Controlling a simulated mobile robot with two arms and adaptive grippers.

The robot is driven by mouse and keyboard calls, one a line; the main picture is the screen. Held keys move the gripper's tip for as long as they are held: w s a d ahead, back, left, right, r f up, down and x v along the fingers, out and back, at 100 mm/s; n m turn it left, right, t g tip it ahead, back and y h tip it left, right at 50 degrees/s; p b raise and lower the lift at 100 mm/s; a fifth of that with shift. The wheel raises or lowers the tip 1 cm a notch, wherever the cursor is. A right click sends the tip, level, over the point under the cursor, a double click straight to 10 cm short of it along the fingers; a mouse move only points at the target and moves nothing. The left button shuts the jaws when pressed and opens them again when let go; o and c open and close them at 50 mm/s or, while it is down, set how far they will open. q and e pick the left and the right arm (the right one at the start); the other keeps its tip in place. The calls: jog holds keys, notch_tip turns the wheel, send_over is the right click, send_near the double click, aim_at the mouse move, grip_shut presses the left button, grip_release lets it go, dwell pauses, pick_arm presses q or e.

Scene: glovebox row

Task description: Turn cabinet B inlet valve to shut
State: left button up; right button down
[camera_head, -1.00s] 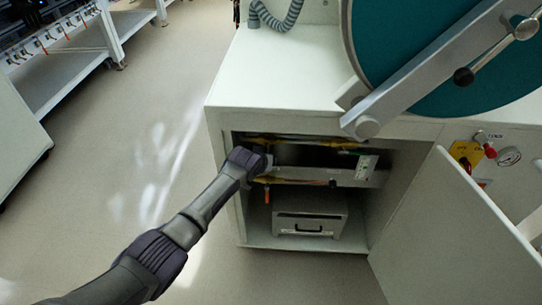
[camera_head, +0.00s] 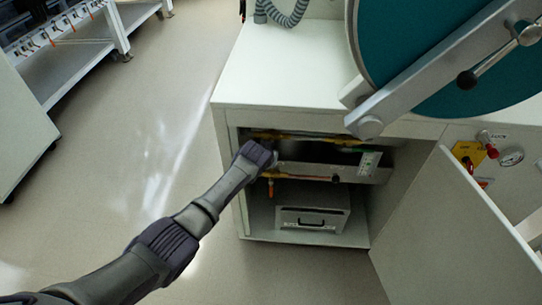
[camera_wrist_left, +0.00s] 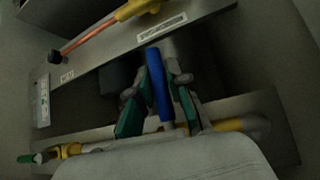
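A blue lever handle (camera_wrist_left: 159,85) stands between the green-padded fingers of my left gripper (camera_wrist_left: 161,78) in the left wrist view. In the head view my left wrist (camera_head: 257,153) reaches into the left part of the open cabinet (camera_head: 232,170), and the fingers are mostly hidden there. A yellow pipe (camera_head: 300,136) runs along the top of the opening. I cannot read any label naming the valve. My right gripper is not in view.
The open door (camera_head: 450,235) stands at the right of the opening. A grey box (camera_head: 308,217) sits on the cabinet floor. An orange handle (camera_head: 270,188) hangs below the metal panel. A large teal round door (camera_head: 430,60) is above.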

pick_arm(q)
jog(key=o, duration=0.3)
jog(key=v, duration=1.2)
dwell(0.7)
